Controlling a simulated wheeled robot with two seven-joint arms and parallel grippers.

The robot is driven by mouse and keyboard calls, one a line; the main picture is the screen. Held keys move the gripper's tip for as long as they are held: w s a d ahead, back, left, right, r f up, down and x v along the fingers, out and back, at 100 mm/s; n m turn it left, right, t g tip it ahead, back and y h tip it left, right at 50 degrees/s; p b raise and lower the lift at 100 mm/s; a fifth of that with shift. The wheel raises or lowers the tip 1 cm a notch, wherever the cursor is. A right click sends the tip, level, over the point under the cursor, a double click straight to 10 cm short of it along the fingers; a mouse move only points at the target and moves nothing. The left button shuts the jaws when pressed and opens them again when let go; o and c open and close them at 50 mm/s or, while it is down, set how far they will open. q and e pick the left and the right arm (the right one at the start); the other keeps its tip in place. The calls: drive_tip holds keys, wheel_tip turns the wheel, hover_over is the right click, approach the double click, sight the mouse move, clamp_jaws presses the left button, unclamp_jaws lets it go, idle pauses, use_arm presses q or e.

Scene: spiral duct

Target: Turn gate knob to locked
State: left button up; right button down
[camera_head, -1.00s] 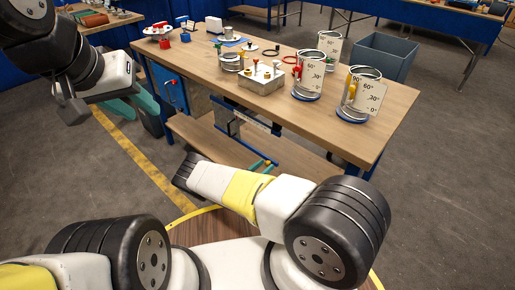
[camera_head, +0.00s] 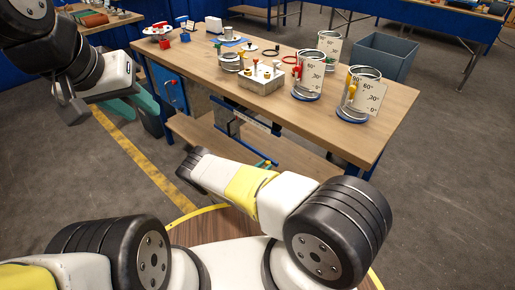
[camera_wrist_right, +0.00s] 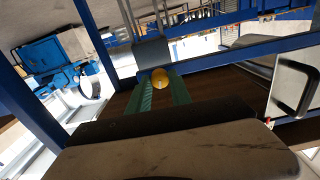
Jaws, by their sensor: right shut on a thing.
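In the right wrist view, the green fingers of my right gripper (camera_wrist_right: 163,94) are closed around a gold round knob (camera_wrist_right: 160,78), which shows between the fingertips. Just beyond the knob is a blue bracket on a dark grey part. Whether this is the gate knob, and what its position marks read, I cannot tell. In the head view, my right gripper is mostly hidden behind my own arm; only small green bits (camera_head: 265,163) show by the table's front. My left gripper (camera_head: 140,105) is at the far left, its teal fingers apart and holding nothing visible.
The wooden table (camera_head: 210,75) carries a metal block with knobs (camera_head: 262,78) and several metal duct cylinders with angle scales (camera_head: 308,76). A grey bin (camera_head: 385,56) stands behind it. Blue legs and a lower shelf (camera_head: 205,140) are underneath. Floor is clear at right.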

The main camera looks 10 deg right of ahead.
drive_tip(key=m, duration=1.1)
drive_tip(key=shift+m, duration=1.8)
drive_tip(key=c, duration=1.2)
unclamp_jaws()
drive_tip(key=shift+o, duration=0.2)
drive_tip(key=v, duration=0.8)
